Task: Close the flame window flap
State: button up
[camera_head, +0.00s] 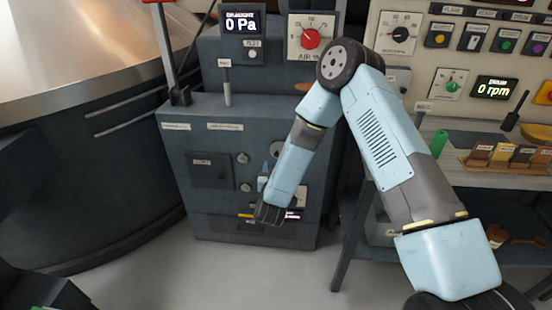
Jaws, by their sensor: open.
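The dark grey cabinet (190,130) stands at the middle of the view, with a square dark door (210,171) on its front left. Two small round knobs sit right of the door, the upper knob (243,158) and the lower knob (245,187). A round grey piece (276,148) shows beside my forearm. I cannot tell which piece is the flame window flap; my arm hides part of the cabinet's right front. My gripper (268,218) points down in front of the cabinet's lower right front and is open. Its fingers are small and dark, and contact is unclear.
A draught display (242,21) and a dial with a red knob (311,38) stand above the cabinet. A large curved metal vessel (80,110) fills the left. A bench (450,180) with sample blocks stands at right. Clear floor (240,275) lies in front.

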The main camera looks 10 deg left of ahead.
aim_at(276, 156)
notch_tip(276, 156, down, 4)
jog(key=s+r, duration=0.1)
jog(key=s, duration=0.2)
jog(key=shift+t+h, duration=0.3)
jog(key=shift+h, duration=0.1)
jog(key=w, duration=1.4)
jog(key=shift+a+f, duration=0.25)
jog(key=shift+a, duration=0.15)
jog(key=shift+s, duration=0.1)
jog(key=shift+c, duration=0.4)
grip_shut()
